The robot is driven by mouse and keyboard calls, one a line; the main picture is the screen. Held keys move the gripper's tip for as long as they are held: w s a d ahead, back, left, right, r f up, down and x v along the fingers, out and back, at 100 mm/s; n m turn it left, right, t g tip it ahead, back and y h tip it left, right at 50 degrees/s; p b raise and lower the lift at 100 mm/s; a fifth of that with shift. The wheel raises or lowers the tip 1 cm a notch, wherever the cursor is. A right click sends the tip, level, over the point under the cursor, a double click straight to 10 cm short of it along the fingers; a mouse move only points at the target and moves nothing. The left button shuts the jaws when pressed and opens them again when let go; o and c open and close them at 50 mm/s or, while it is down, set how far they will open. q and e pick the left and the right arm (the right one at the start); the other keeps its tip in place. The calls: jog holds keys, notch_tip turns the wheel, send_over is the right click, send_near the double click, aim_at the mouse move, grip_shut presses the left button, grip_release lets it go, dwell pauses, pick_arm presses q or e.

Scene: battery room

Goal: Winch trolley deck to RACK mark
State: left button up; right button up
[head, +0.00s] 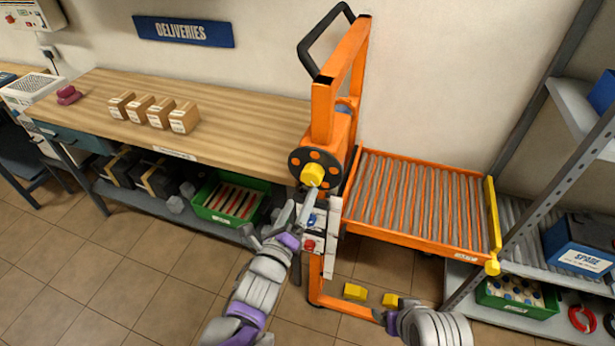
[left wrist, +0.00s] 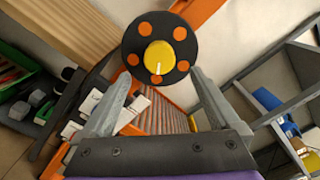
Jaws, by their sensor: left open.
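The orange winch trolley (head: 352,70) stands upright in the middle of the head view. Its roller deck (head: 420,200) extends right towards the rack. The black winch disc (head: 298,157) has orange spots and a yellow hub (head: 313,174); the disc (left wrist: 132,45) and yellow hub (left wrist: 160,57) also show in the left wrist view. My left gripper (head: 303,205) is open and empty below the hub. In the left wrist view, its fingers (left wrist: 155,100) are spread with the disc beyond them. My right gripper (head: 386,318) is low at the right, its jaws unclear. I cannot read a RACK mark.
The wooden bench (head: 250,105) at left bears several cartons (head: 158,112). A green crate (head: 230,200) sits underneath. The grey rack (head: 545,110) at right holds a blue SPARE battery (head: 580,245). A control panel (head: 318,235) is close beside my left gripper. Yellow blocks (head: 355,291) lie below the deck.

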aim_at(310, 180)
pick_arm(q)
jog(key=x, duration=0.9)
jog(key=shift+p, duration=0.35)
jog(key=c, duration=1.4)
jog(key=shift+f, duration=0.1)
